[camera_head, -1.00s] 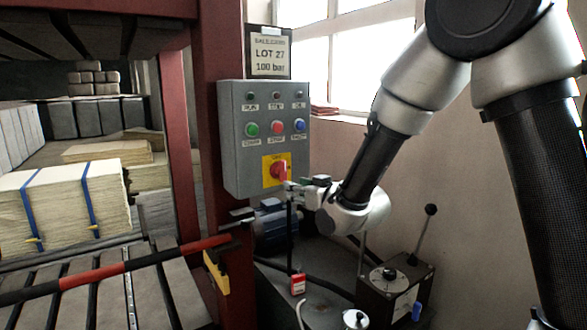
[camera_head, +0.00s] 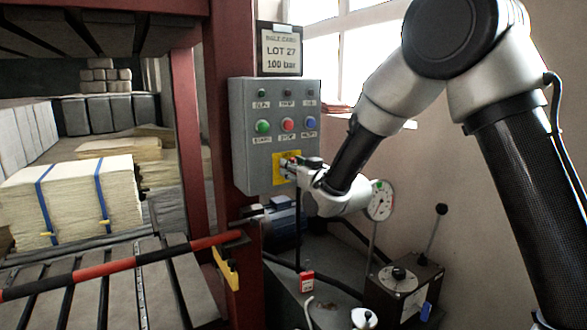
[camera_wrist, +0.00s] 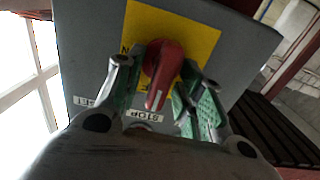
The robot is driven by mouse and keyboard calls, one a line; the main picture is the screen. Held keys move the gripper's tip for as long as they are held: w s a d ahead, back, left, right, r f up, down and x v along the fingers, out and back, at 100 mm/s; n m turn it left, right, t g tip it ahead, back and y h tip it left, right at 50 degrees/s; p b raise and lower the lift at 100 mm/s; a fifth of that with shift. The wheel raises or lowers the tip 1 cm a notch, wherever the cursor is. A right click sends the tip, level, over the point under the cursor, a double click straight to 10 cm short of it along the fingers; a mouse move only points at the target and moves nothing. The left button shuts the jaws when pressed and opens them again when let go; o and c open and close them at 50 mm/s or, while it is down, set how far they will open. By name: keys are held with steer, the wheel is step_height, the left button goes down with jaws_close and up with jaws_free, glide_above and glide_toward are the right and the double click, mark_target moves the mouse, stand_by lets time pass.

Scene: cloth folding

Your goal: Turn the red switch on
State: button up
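The red switch (camera_wrist: 163,62) is a rotary knob on a yellow plate (camera_wrist: 200,38), with its handle pointing down in the wrist view. In the head view the yellow plate (camera_head: 279,176) is low on the grey control box (camera_head: 255,178), and my gripper covers most of the knob. My gripper (camera_head: 298,168) is at the front of the plate. In the wrist view its green-padded fingers (camera_wrist: 162,88) are apart, one on each side of the knob. I cannot tell whether the pads touch it. Part of a label by the plate is hidden by the left finger.
Green (camera_head: 263,127), red (camera_head: 288,125) and blue (camera_head: 310,124) push buttons sit above the plate. A red post (camera_head: 222,60) and a striped bar (camera_head: 120,264) stand at the left. A gauge (camera_head: 380,200) and a lever box (camera_head: 405,285) are at lower right.

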jaws_close()
steer(key=m, duration=0.4)
steer(key=shift+w+d, duration=0.1)
steer(key=shift+d, duration=0.1)
steer(key=m, duration=0.5)
steer(key=shift+w+d+f, duration=0.1)
steer(key=shift+d+f, duration=0.05)
steer(key=shift+f, duration=0.05)
steer(key=shift+w+d+f+m, duration=0.1)
steer(key=shift+f+m, duration=0.1)
steer(key=shift+m, duration=2.05)
steer(key=shift+f+m, duration=0.2)
steer(key=shift+m, duration=2.05)
